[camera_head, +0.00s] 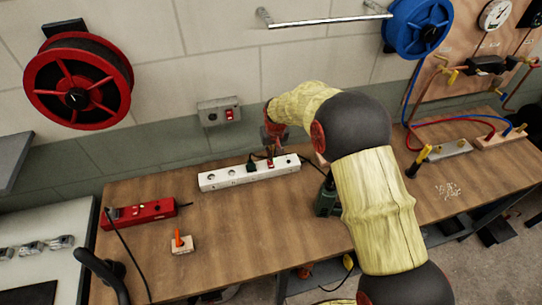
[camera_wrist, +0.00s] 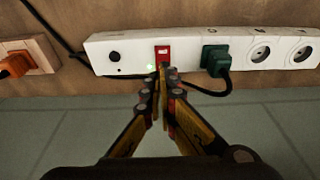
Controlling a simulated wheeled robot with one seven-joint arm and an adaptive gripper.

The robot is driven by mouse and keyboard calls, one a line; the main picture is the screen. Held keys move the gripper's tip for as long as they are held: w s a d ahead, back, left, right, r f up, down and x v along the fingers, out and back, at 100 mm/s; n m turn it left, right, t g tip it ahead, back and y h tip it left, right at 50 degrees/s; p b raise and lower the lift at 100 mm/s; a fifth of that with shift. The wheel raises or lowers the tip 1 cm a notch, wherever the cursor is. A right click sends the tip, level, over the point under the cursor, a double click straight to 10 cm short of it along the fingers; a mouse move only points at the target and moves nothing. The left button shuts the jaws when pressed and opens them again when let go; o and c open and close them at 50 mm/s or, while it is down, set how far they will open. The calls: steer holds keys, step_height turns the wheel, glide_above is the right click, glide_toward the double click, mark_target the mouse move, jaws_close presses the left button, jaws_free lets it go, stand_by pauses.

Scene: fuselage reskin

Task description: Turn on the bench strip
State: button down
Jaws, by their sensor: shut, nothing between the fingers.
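The bench strip (camera_head: 222,181) is a long white power strip lying on the wooden bench near the wall. In the wrist view the strip (camera_wrist: 128,40) has a red switch (camera_wrist: 163,52), a round black knob or button at one end and several sockets. A green plug (camera_wrist: 214,58) with a dark cord sits in the socket beside the switch. My gripper (camera_wrist: 163,70) is shut and empty, its fingertips at the lower edge of the red switch. Whether they touch it I cannot tell. A small green glow shows just left of the fingertips. In the head view my gripper (camera_head: 270,152) is over the strip.
A red power strip (camera_head: 140,214) and a small block with an orange switch or plug (camera_head: 181,244) lie left on the bench. A wall box (camera_head: 219,111) with a red switch is behind. A green object (camera_head: 327,201) stands beside my arm. The bench front middle is clear.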

steer(key=s+v, duration=0.2)
steer(key=v, duration=0.8)
steer(key=shift+s+d, duration=0.2)
steer(key=shift+d, duration=0.1)
steer(key=shift+f, duration=0.1)
steer(key=s+d+r+m+t+b, duration=0.1)
steer(key=s+d+r, duration=0.3)
steer(key=s, duration=0.7)
steer(key=s+d+r+m+t+b, duration=0.1)
steer(key=s+d+r+b, duration=0.1)
steer(key=s+d+r, duration=0.3)
steer(key=s+d+r+m+t+b, duration=0.1)
steer(key=s+d+r, duration=0.4)
steer(key=s, duration=1.4)
steer(key=d+b, duration=0.1)
steer(key=d, duration=0.3)
steer(key=shift+h, duration=0.4)
